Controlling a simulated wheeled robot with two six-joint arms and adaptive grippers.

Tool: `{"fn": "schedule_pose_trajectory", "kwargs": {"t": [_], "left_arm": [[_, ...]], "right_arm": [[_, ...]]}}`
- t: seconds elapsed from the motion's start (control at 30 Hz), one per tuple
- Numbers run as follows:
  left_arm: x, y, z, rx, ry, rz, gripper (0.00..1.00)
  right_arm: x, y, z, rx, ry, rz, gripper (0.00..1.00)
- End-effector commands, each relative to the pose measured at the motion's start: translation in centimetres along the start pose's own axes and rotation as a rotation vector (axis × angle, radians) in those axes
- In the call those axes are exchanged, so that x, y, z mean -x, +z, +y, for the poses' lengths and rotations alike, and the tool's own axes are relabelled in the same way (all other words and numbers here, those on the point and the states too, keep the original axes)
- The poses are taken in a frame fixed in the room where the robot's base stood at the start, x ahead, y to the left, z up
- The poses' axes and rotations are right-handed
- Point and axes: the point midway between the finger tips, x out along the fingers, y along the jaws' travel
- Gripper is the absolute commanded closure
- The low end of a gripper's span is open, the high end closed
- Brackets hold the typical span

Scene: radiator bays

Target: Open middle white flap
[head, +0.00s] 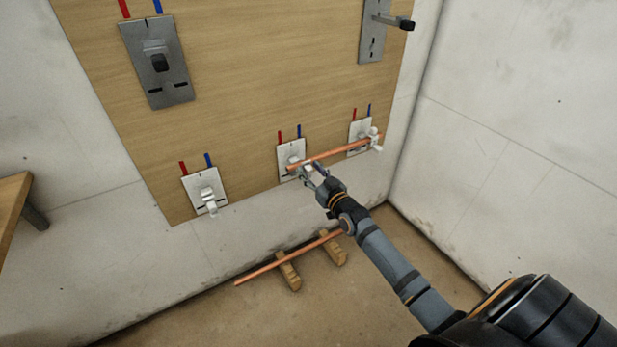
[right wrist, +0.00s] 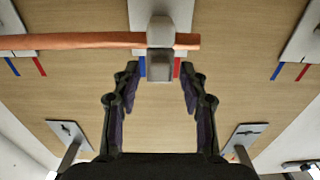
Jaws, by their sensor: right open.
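The middle white plate (head: 289,148) is low on the wooden board, and its white flap (right wrist: 160,30) shows close up in the right wrist view. The flap appears as a pale block with a darker lower part, across a copper pipe (right wrist: 70,40). In the head view the pipe (head: 335,153) runs from the middle plate to the right white plate (head: 354,130). My right gripper (head: 312,172) is open at the middle plate. In the right wrist view its fingertips (right wrist: 160,74) flank the block's lower end, apart from it. My left gripper is out of view.
The left white plate (head: 197,180) has a white flap (head: 209,200) sticking out. Grey plates (head: 160,80) are higher on the board. A second copper pipe (head: 260,272) lies on wooden blocks (head: 289,275) on the floor. A wall (head: 530,150) stands to the right.

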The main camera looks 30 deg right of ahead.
Motion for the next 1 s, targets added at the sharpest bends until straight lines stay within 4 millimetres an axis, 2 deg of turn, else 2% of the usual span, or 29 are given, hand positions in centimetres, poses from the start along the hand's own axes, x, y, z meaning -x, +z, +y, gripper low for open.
{"fn": "schedule_pose_trajectory", "kwargs": {"t": [0.03, 0.1, 0.43, 0.77, 0.9, 1.0], "left_arm": [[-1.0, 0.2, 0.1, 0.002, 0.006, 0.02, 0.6], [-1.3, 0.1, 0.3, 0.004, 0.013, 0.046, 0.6], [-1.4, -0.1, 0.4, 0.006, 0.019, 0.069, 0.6], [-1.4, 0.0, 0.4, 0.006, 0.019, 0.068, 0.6], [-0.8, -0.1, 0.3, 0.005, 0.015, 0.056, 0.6], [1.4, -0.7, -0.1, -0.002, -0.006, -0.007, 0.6]], "right_arm": [[-0.6, 0.4, 0.0, -0.001, 0.0, 0.003, 0.57], [-1.1, 0.2, 0.0, -0.001, 0.0, 0.001, 0.57], [-1.5, -0.1, 0.0, 0.0, -0.001, -0.001, 0.57], [-1.5, -0.1, 0.0, 0.0, -0.001, -0.001, 1.0], [-1.5, -0.4, 0.0, 0.0, -0.001, -0.01, 1.0], [-1.6, -1.2, 0.0, -0.001, -0.001, -0.049, 1.0]]}}
